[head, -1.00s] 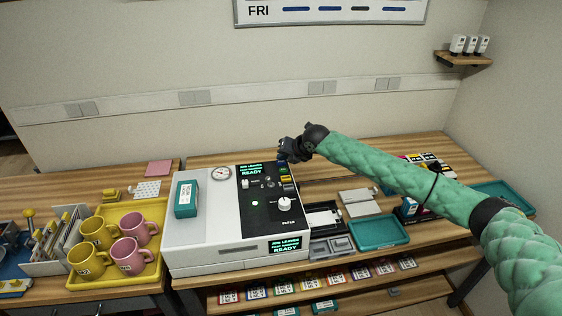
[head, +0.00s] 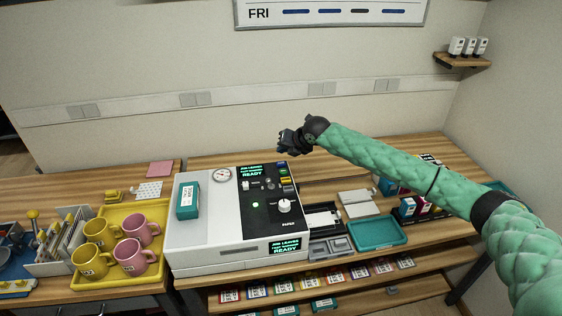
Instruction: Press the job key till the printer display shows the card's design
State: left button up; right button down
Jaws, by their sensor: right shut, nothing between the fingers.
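The white printer (head: 205,243) stands mid-table with a black control panel. Its upper display (head: 250,170) and front display (head: 286,245) show green text that seems to read "JOB LEAVES" and "READY"; the middle line is too small to read. A column of small keys sits at the panel's upper right, including a blue key (head: 283,168) and yellow keys (head: 286,181). I cannot tell their labels, nor pick out the card. My right gripper (head: 283,148) is shut and empty, just above and behind the blue key, apart from it. My left gripper is not in view.
A teal box (head: 187,197) and a round gauge (head: 221,174) are on the printer's top. A yellow tray (head: 153,278) with pink and yellow mugs stands left. A teal tray (head: 377,233) lies right. The table behind the printer is clear.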

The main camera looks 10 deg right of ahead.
jog(key=shift+r+p, duration=0.4)
jog(key=shift+r, duration=0.6)
